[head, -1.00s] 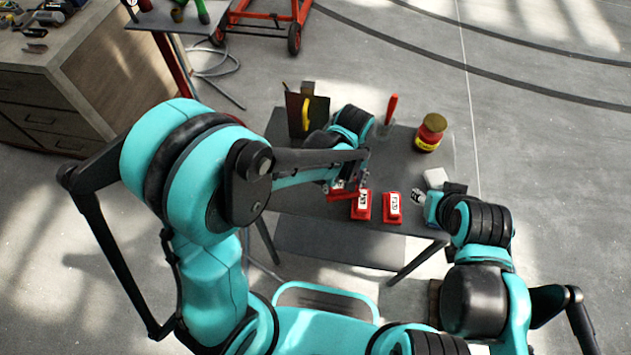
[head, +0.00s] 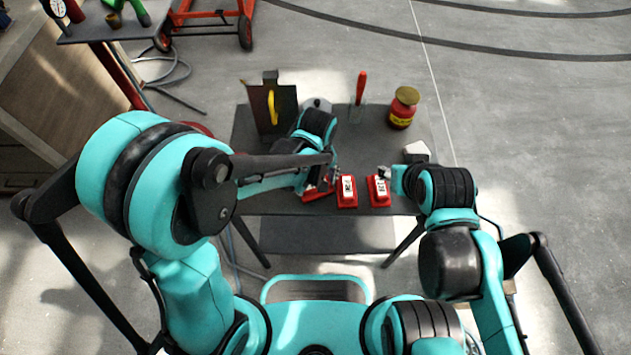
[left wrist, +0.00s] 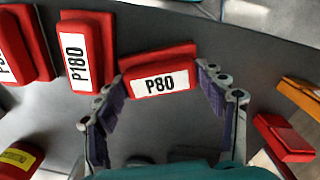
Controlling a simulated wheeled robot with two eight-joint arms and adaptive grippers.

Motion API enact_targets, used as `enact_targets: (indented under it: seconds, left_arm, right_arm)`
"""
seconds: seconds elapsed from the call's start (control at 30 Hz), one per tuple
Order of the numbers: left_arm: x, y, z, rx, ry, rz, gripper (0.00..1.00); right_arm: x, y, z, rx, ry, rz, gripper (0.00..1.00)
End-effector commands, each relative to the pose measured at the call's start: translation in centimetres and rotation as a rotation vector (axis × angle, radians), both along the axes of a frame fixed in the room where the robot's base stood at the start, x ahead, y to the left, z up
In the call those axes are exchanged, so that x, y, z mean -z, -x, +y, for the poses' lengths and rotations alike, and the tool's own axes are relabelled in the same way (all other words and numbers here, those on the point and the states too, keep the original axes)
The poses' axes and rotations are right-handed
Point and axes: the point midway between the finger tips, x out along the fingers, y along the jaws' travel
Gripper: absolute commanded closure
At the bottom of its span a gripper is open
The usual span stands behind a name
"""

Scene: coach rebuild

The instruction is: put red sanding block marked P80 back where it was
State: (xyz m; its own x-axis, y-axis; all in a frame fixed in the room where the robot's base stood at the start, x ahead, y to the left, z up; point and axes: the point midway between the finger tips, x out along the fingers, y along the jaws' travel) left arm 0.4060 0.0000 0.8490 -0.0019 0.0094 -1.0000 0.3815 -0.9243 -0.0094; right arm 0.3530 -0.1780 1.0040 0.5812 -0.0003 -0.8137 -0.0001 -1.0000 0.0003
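The red sanding block marked P80 (left wrist: 158,83) lies between the fingers of my left gripper (left wrist: 163,90), which appear to touch its two ends. In the head view the block (head: 318,192) is at the table's near edge, left of the red P180 block (head: 347,190), partly hidden by my left gripper (head: 325,178). P180 also shows in the left wrist view (left wrist: 78,52), beside P80. Whether P80 touches the table is unclear. Another red block (head: 379,192) stands right of P180. My right gripper (head: 385,172) is at its far end; its fingers are too small to read.
The dark table (head: 355,148) also holds a dark upright holder with a yellow item (head: 272,108), a red-handled tool (head: 361,88), a red jar (head: 403,108) and a white block (head: 417,151). A grey side table (head: 95,28) stands at the far left.

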Motion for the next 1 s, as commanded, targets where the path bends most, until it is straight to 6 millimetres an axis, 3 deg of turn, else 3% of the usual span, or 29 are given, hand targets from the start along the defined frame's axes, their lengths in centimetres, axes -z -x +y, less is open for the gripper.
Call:
enact_targets:
  seconds: [0.47, 1.0]
  left_arm:
    - [-0.7, 0.0, 0.0, 0.0, 0.0, 0.0, 0.11]
    - [-11.1, 0.0, -0.1, 0.0, 0.0, 0.0, 0.11]
  right_arm:
    - [-0.6, 0.0, 0.0, 0.0, 0.0, 0.0, 0.6]
    - [-4.5, 0.0, 0.0, 0.0, 0.0, 0.0, 0.6]
